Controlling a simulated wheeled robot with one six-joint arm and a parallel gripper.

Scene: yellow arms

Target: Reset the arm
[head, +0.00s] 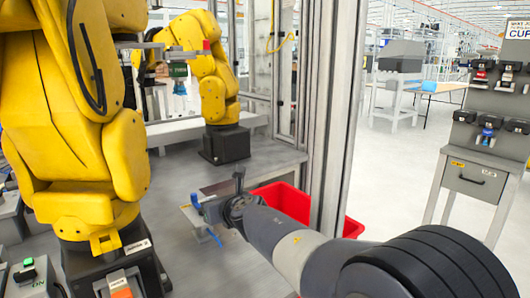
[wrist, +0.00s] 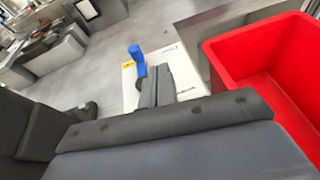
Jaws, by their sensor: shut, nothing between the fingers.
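My arm (head: 285,240) reaches from the lower right of the head view toward the grey work table (head: 245,265). My gripper (wrist: 157,84) is dark; in the wrist view its fingers are together with nothing between them. A blue upright piece (wrist: 137,58) stands just beyond the fingers, beside a light plate with a yellow label (wrist: 129,65). In the head view, a blue piece (head: 196,202) shows just left of my wrist. I cannot tell whether the gripper touches it.
A red bin (head: 283,197) lies behind my arm, and at the right in the wrist view (wrist: 255,62). A large yellow robot arm (head: 75,120) stands at the left, another (head: 212,85) farther back. A metal post (head: 338,120) rises behind the bin. Open floor (head: 400,165) lies right.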

